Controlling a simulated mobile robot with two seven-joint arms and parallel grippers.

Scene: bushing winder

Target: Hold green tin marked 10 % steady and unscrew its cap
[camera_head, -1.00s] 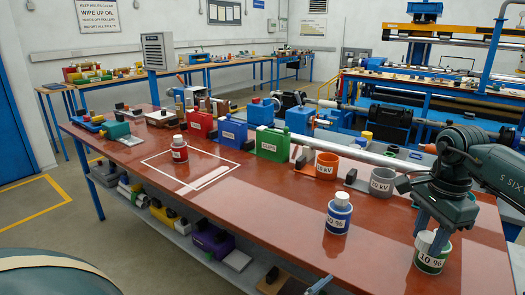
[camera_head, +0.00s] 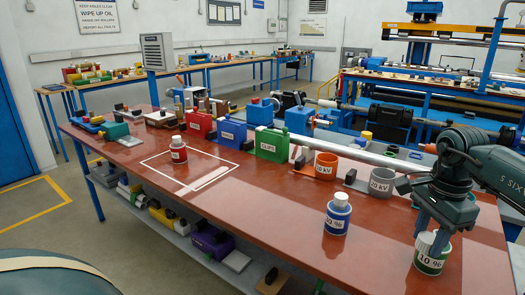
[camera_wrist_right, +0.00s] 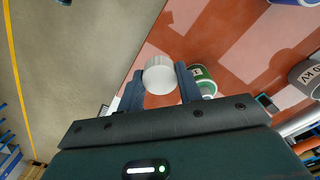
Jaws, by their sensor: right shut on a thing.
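The green tin marked 10 % (camera_head: 432,262) stands upright near the right front edge of the red bench. My right gripper (camera_head: 428,242) comes down over its top. In the right wrist view its fingers (camera_wrist_right: 160,88) are shut on a round white cap (camera_wrist_right: 159,74). The green tin also shows there (camera_wrist_right: 205,82), beyond the right finger and partly hidden. I cannot tell whether the cap still sits on the tin. A blue tin marked 10 % (camera_head: 338,219) with a white cap stands to the left. My left gripper is not in view.
Green, blue and red cans line the back. The bench middle is clear.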

